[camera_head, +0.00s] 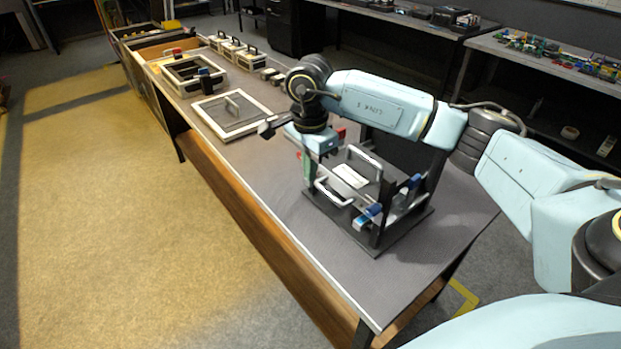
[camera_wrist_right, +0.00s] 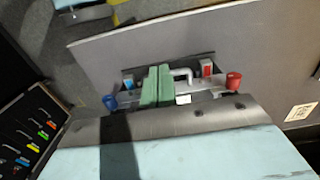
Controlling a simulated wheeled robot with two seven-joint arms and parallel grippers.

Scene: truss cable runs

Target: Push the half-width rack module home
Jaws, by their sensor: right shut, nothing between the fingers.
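The dark rack frame (camera_head: 400,232) stands on the near part of the long table. Inside it sits a dark module with a white label (camera_head: 350,176) and a pale front handle (camera_head: 335,194). How deep the module sits is not clear. Blue latches (camera_head: 367,216) show at the frame's near side. My right gripper (camera_head: 308,178) reaches down at the left side of the rack. Its green fingers (camera_wrist_right: 157,84) are shut and empty, beside the pale handle (camera_wrist_right: 183,73) in the right wrist view. Whether they touch the module is hidden. My left gripper is not in view.
A white-framed panel (camera_head: 232,130) with a handle and an open-framed case (camera_head: 193,76) lie farther along the table (camera_head: 270,205). Small handled cases (camera_head: 235,52) stand beyond. The table's near corner is clear. A bench with colourful parts (camera_head: 560,52) stands behind.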

